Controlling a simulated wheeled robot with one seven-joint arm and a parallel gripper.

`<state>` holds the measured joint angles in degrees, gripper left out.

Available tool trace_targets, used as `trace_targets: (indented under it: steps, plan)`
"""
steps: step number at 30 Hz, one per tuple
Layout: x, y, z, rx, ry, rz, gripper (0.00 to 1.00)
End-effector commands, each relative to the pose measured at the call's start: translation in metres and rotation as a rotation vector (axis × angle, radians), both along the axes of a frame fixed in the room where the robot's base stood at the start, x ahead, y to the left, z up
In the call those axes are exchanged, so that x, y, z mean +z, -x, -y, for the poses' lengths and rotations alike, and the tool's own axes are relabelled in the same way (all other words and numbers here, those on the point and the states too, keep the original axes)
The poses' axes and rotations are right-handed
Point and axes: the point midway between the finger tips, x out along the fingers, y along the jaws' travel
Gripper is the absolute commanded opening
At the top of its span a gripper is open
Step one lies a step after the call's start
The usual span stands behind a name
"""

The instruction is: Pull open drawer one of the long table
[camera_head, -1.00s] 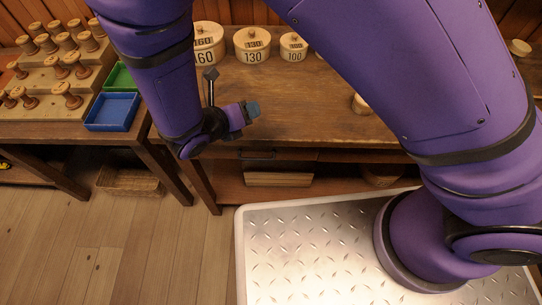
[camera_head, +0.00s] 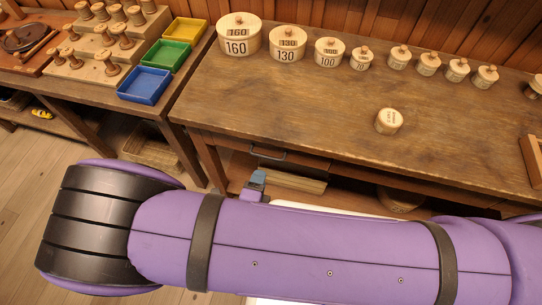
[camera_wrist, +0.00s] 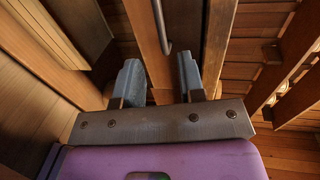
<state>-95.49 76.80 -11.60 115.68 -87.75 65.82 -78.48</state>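The long table (camera_head: 310,108) has a drawer front (camera_head: 305,161) under its top at the near left, with a dark bar handle (camera_head: 268,155). The drawer looks shut. My gripper (camera_head: 257,179) is just below and in front of that handle in the head view, mostly hidden by my purple arm. In the wrist view my gripper (camera_wrist: 160,78) has its two grey-blue fingers apart with nothing between them. The handle (camera_wrist: 163,32) stands ahead of the gap between the fingertips, apart from them. I cannot read any drawer number.
Lidded round boxes (camera_head: 287,45) and a small round box (camera_head: 389,121) stand on the long table. A side table at left holds blue (camera_head: 144,86), green and yellow trays and spools. A shelf with a wooden block (camera_head: 292,180) lies below the drawer.

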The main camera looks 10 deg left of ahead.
Motion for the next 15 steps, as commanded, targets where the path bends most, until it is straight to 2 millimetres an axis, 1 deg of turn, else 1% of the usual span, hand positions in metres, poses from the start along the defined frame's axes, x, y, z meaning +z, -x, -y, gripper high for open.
trace_targets:
  steps: [9, 15]
  plan:
    - [-0.011, -0.053, 0.005, -0.004, -0.001, 0.001, 0.36]
    - [-0.016, -0.081, 0.007, -0.005, -0.002, 0.000, 0.36]
